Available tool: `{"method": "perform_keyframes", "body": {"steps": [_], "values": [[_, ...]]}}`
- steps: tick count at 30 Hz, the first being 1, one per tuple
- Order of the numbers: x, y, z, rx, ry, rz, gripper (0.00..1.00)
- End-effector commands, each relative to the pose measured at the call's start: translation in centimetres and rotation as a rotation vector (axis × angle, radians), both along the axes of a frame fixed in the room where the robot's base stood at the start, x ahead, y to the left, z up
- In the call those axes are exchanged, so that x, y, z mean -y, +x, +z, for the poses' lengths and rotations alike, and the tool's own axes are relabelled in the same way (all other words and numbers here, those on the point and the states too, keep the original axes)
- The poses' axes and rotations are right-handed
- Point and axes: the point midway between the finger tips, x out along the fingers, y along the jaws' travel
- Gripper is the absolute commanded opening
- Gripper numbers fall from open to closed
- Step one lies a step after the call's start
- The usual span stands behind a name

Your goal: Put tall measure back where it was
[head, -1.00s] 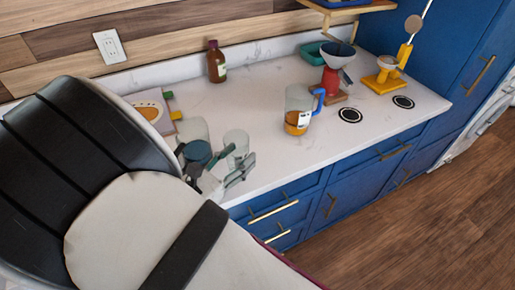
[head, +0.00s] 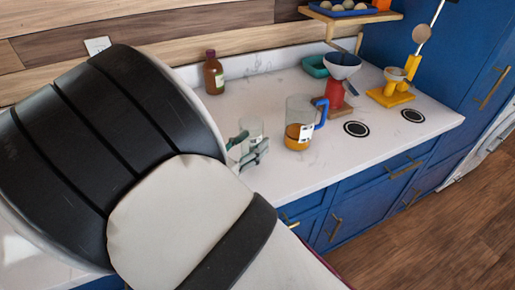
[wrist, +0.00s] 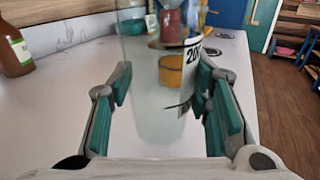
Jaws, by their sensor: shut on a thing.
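The tall measure is a clear, straight-sided vessel (wrist: 155,110) with a dark-printed white label, upright between my fingers in the wrist view. In the head view its clear upper part (head: 251,127) shows above my gripper (head: 250,155). My gripper's teal-padded fingers (wrist: 165,108) are shut on it from both sides. Its base is hidden, so I cannot tell whether it touches the counter. My arm covers much of the left of the head view.
A blue-handled jug with amber liquid (head: 299,122) stands just right of my gripper. Behind are a brown bottle (head: 213,74), a red funnel stand (head: 334,88) and a yellow stand (head: 392,94). Two dark round marks lie on the white counter (head: 365,165). Front counter is clear.

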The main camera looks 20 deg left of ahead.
Motion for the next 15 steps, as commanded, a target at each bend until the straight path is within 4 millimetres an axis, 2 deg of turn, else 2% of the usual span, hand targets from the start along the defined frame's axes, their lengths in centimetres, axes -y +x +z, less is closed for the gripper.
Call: {"method": "perform_keyframes", "body": {"steps": [5,9,15], "values": [[0.2,2.7,-0.4,0.002,0.001,-0.003,0.08],[0.1,2.5,-3.1,0.0,-0.002,0.001,0.08],[0.1,2.3,-3.8,0.001,0.0,-0.001,0.08]]}}
